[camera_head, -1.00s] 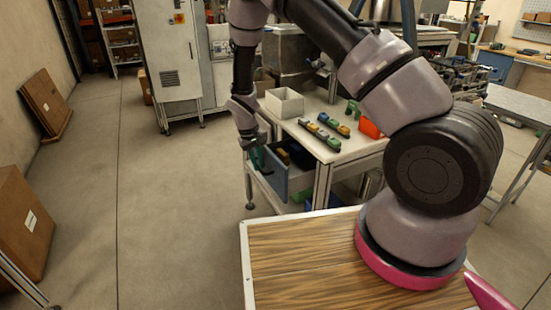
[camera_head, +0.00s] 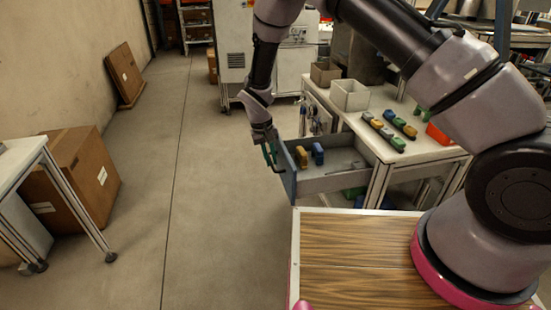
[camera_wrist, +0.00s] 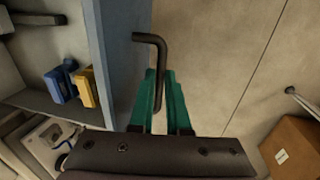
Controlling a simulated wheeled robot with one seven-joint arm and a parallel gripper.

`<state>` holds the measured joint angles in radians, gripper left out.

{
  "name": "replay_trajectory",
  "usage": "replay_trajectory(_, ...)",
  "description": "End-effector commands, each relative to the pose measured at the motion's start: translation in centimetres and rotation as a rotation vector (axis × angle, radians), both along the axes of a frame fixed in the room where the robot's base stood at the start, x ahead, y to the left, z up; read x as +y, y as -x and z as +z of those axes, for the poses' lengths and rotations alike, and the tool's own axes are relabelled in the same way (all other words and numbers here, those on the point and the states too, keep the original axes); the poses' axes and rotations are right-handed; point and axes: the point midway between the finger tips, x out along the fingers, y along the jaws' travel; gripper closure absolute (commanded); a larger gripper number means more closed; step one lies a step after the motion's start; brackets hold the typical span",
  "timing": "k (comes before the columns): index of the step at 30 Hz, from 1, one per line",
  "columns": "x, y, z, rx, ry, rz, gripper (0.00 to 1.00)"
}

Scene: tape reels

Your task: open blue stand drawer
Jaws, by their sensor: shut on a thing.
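The blue stand drawer (camera_head: 335,181) is pulled out from the white-topped stand (camera_head: 372,108) in the head view. Its blue front panel (camera_head: 288,176) faces left, and a yellow and a blue item lie inside. In the wrist view the blue front (camera_wrist: 125,50) runs up the middle left, with a black bent handle (camera_wrist: 152,40) standing off it. My gripper (camera_wrist: 158,95) has green fingers on either side of the handle's bar and is shut on it. In the head view my gripper (camera_head: 270,156) is at the drawer front.
On the stand top are a pale open box (camera_head: 349,95), several coloured pieces in rows and an orange bin (camera_head: 437,134). Cardboard boxes (camera_head: 80,170) and a table stand at the left. The floor (camera_head: 200,200) left of the drawer is clear.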

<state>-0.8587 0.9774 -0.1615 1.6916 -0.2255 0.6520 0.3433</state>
Motion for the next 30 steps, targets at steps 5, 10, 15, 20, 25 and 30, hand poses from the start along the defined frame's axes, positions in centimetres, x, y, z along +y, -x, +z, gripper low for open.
replay_trajectory(5,0.1,0.0,0.0,-0.001,-0.001,0.000,1.00)
replay_trajectory(10,0.1,0.0,0.0,-0.001,-0.001,0.000,0.62)
replay_trajectory(15,0.0,0.0,0.0,-0.001,-0.001,0.000,0.55)
replay_trajectory(20,0.0,0.0,0.1,-0.001,0.000,0.000,0.55)
replay_trajectory(25,0.4,0.0,1.6,-0.002,-0.003,0.001,0.55)
replay_trajectory(30,1.0,0.1,4.9,-0.004,-0.003,0.000,0.55)
